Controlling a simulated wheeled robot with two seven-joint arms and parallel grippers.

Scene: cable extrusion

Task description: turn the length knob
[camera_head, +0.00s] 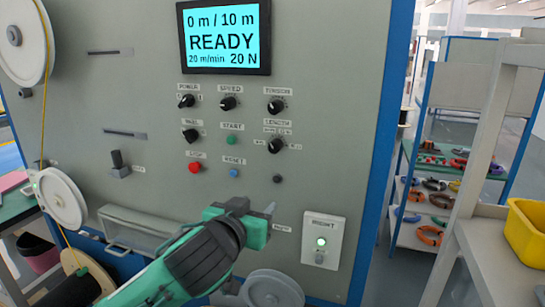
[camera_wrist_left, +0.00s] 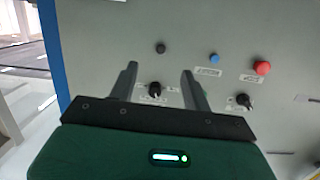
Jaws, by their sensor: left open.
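The length knob (camera_head: 275,146) is a black knob with a white pointer mark, on the right of the grey machine panel under the LENGTH label. My left gripper (camera_head: 254,208) is open and empty in the head view, below the knob and the black button. In the left wrist view, which sees the panel upside down, my left gripper's fingers (camera_wrist_left: 159,70) stand apart. The length knob (camera_wrist_left: 155,89) shows between them there; I cannot tell whether they touch it. My right gripper is in neither view.
The display (camera_head: 222,36) reads READY and 0 m / 10 m. The red stop button (camera_head: 195,168), blue reset button (camera_head: 234,173) and black button (camera_head: 277,179) sit close below the knobs. A light switch box (camera_head: 321,240) is at lower right. Shelves (camera_head: 440,180) stand beyond the panel's right edge.

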